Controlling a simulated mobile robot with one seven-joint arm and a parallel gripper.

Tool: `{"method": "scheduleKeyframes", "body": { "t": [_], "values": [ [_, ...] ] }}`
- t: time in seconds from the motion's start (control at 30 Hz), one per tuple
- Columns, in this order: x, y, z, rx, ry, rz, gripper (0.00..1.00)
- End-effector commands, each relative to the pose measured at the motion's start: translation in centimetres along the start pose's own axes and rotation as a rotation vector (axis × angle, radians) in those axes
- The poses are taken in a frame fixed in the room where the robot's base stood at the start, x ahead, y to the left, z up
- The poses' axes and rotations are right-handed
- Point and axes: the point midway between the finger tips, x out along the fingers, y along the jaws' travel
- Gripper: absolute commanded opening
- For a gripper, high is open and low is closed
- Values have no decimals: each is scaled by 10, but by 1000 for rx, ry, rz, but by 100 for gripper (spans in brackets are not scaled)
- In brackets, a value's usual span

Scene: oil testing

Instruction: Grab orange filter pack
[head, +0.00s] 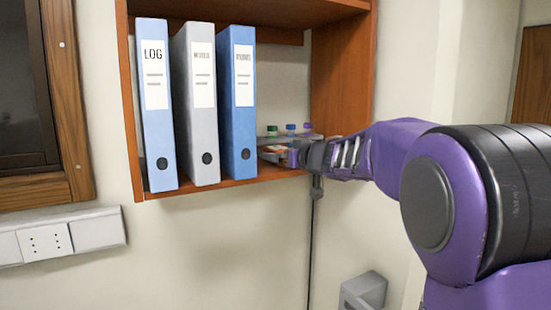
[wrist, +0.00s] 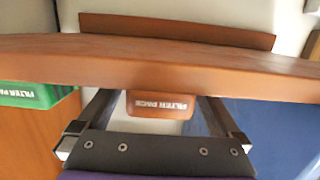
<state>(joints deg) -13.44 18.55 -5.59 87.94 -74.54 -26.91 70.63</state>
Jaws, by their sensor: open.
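The orange filter pack (wrist: 163,107) lies on the wooden shelf, its white lettering facing my wrist camera. In the wrist view it sits between the two fingers of my gripper (wrist: 156,101), with a visible gap on each side. My gripper is open and holds nothing.
A green filter pack (wrist: 36,95) lies to the left in the wrist view. A blue binder (head: 238,105) stands close beside my gripper, with grey (head: 198,110) and blue LOG (head: 156,110) binders further left. Capped bottles (head: 290,129) stand behind. The shelf's side wall (head: 340,75) is at the right.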

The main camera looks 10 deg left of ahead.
Motion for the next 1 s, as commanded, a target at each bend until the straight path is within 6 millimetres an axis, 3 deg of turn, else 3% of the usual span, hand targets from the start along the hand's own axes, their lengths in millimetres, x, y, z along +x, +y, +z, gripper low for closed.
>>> {"method": "scheduleKeyframes", "body": {
  "t": [0.47, 0.57, 1.0],
  "values": [
    [-1, 3, 1, -1, 0, 0, 100],
    [-1, 3, 1, -1, 0, 0, 86],
    [-1, 3, 1, -1, 0, 0, 6]
  ]
}}
